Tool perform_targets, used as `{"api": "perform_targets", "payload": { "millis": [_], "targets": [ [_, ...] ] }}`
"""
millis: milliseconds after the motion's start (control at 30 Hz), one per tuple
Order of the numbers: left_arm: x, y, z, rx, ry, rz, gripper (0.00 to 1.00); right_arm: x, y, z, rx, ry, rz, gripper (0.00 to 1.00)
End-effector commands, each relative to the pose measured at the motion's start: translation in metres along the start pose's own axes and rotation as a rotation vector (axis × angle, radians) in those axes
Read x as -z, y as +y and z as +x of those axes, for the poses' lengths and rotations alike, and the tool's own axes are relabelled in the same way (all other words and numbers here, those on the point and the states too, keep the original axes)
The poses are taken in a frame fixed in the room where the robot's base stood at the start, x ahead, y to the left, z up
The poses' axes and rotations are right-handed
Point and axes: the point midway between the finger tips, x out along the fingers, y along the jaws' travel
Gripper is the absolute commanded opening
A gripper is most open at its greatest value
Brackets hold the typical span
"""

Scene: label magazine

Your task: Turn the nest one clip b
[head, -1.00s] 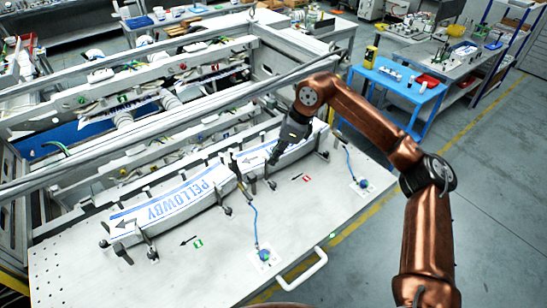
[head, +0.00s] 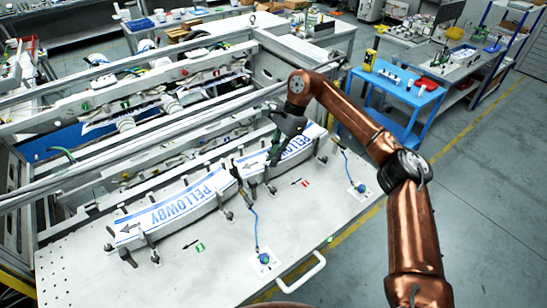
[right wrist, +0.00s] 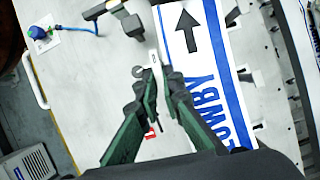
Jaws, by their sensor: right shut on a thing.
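My right gripper (head: 273,158) reaches down to the near edge of the right label stack (head: 297,145), by its arrow end. In the right wrist view, its dark green fingers (right wrist: 153,76) are closed together on a small dark clip (right wrist: 139,72) beside the label (right wrist: 205,75) with a black arrow and blue letters. The fingers hide much of that clip, so its exact angle is unclear. The left label stack (head: 180,208), reading PELLOWBY, lies between several upright clips, among them one clip (head: 228,213) at its near edge. My left gripper is not in view.
Blue sensors with cables (head: 264,258) stand on the white table plate (head: 215,275), and a white handle (head: 305,272) is at its front edge. A red mark (head: 306,183) lies near the right nest, a green mark (head: 200,247) near the left. Machine rails (head: 130,140) rise behind.

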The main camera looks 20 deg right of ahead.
Motion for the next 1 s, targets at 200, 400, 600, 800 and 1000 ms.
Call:
{"api": "perform_targets", "payload": {
  "millis": [200, 400, 600, 800, 1000],
  "targets": [
    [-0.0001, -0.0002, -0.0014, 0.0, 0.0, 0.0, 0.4, -0.0006, -0.0019, -0.0041, 0.0, -0.001, -0.02, 0.0],
    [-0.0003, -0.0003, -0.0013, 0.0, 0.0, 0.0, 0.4, -0.0005, -0.0019, -0.0041, 0.0, -0.001, -0.021, 0.0],
    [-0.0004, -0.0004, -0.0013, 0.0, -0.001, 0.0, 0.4, -0.0005, -0.0018, -0.004, 0.0, -0.001, -0.021, 0.12],
    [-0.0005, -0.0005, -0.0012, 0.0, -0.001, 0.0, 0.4, -0.0003, -0.0012, -0.0021, -0.004, -0.001, -0.021, 0.25],
    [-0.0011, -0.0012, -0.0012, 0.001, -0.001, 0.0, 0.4, -0.0003, -0.0008, -0.0011, -0.006, 0.0, -0.021, 0.25]
  ]
}}
